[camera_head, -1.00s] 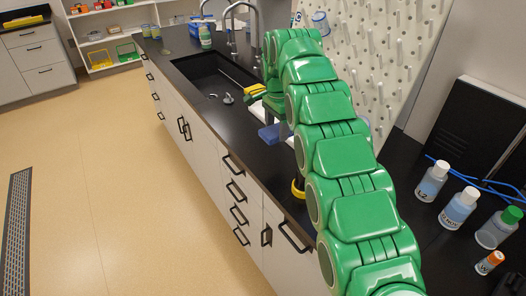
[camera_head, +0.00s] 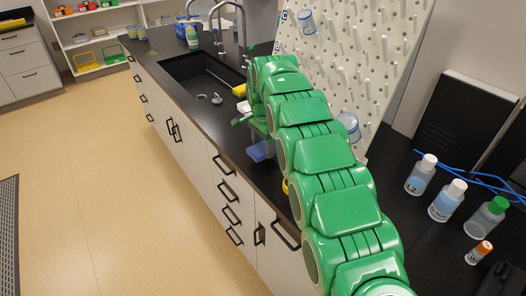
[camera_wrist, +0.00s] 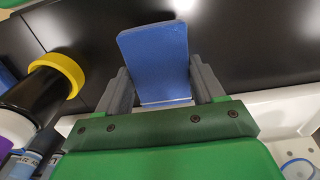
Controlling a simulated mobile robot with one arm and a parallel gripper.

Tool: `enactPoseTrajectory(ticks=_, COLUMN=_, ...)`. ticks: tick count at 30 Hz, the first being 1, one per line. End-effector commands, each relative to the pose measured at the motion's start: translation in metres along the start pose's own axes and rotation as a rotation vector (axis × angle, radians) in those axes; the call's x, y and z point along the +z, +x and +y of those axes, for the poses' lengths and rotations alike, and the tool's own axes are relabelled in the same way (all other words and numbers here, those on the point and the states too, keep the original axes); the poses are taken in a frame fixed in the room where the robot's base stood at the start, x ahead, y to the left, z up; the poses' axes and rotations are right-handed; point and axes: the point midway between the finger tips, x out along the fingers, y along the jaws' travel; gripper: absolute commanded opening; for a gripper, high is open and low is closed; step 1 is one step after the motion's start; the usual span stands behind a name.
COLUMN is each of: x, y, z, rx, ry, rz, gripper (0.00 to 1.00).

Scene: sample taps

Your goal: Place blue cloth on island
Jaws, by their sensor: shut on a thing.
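The blue cloth (camera_wrist: 155,58) looks like a flat, folded rectangle in the wrist view. My gripper (camera_wrist: 160,82) is shut on it, with one grey finger at each side. In the head view the cloth (camera_head: 261,151) hangs at my gripper, over the near edge of a long black-topped counter (camera_head: 235,128) with a sink. It appears above the counter; I cannot tell whether it touches. My green arm hides much of the gripper and the counter behind it. I cannot tell for certain which surface is the island.
A sink (camera_head: 200,78) with tall taps is set in the counter. A white pegboard (camera_head: 365,60) stands right of my arm. Several bottles (camera_head: 447,200) stand at the right. In the wrist view, a black cylinder with a yellow rim (camera_wrist: 45,88) is left of my gripper.

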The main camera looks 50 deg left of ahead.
Motion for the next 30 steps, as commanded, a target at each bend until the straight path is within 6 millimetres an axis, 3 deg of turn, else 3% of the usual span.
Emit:
enactPoseTrajectory(ticks=7, x=0.000, y=0.028, z=0.000, rx=-0.002, ry=0.000, rz=0.000, gripper=0.39)
enactPoseTrajectory(ticks=19, x=0.000, y=0.032, z=0.000, rx=-0.001, ry=0.000, rz=0.000, gripper=0.39)
enactPoseTrajectory(ticks=20, x=0.000, y=0.032, z=0.000, rx=-0.001, ry=0.000, rz=0.000, gripper=0.71)
enactPoseTrajectory(ticks=24, x=0.000, y=0.032, z=0.000, rx=-0.001, ry=0.000, rz=0.000, gripper=0.92)
enactPoseTrajectory(ticks=30, x=0.000, y=0.032, z=0.000, rx=-0.001, ry=0.000, rz=0.000, gripper=0.93)
